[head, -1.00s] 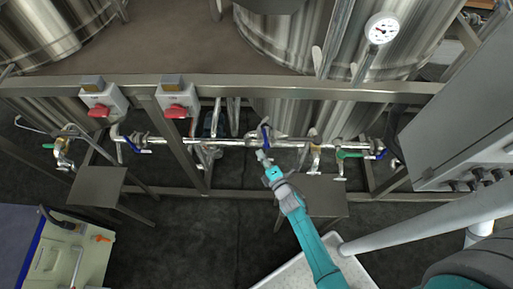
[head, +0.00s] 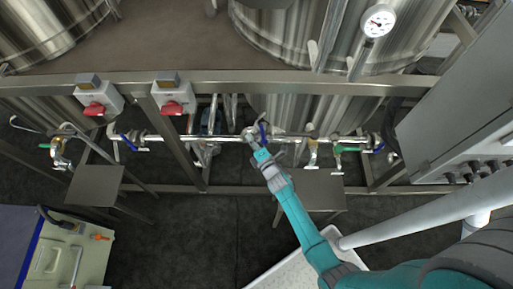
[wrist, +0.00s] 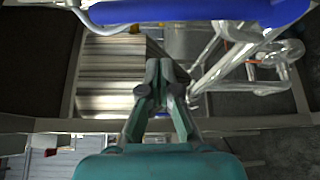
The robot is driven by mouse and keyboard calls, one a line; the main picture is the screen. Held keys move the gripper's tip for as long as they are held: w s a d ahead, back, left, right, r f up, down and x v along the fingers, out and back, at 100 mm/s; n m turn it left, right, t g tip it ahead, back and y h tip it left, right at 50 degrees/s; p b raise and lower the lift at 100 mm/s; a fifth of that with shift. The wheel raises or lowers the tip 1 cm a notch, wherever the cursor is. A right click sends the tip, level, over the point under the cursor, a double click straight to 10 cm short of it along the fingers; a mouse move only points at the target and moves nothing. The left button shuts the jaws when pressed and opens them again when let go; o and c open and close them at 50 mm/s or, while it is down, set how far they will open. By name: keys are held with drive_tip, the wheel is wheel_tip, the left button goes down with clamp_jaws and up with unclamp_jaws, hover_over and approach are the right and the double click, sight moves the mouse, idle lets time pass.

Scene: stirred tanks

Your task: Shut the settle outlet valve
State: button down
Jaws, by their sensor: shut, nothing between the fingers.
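Several valves with blue or green lever handles sit along the steel pipe (head: 225,138) under the tank platform. No label names the settle outlet valve, so I cannot tell it by name. The middle valve's blue lever (head: 263,133) is beside the tip of my gripper (head: 249,134). In the wrist view that blue lever (wrist: 190,12) spans the top, beyond my gripper (wrist: 162,78). The fingers are closed together with nothing between them. Contact with the lever is not visible.
Green handles (head: 345,149) show near the right and far left. Red switches (head: 172,108) are on the platform's front rail (head: 225,88). A small steel step (head: 316,190) stands below the pipe. A grey cabinet (head: 460,110) bounds the right; the dark floor is clear at centre.

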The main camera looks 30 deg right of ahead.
sight(262, 133)
drive_tip(key=shift+s+d+r, duration=0.1)
drive_tip(key=shift+s+d, duration=0.1)
drive_tip(key=shift+d, duration=0.75)
drive_tip(key=shift+s+d+r, duration=0.1)
drive_tip(key=shift+s+d, duration=0.05)
drive_tip(key=shift+d, duration=0.75)
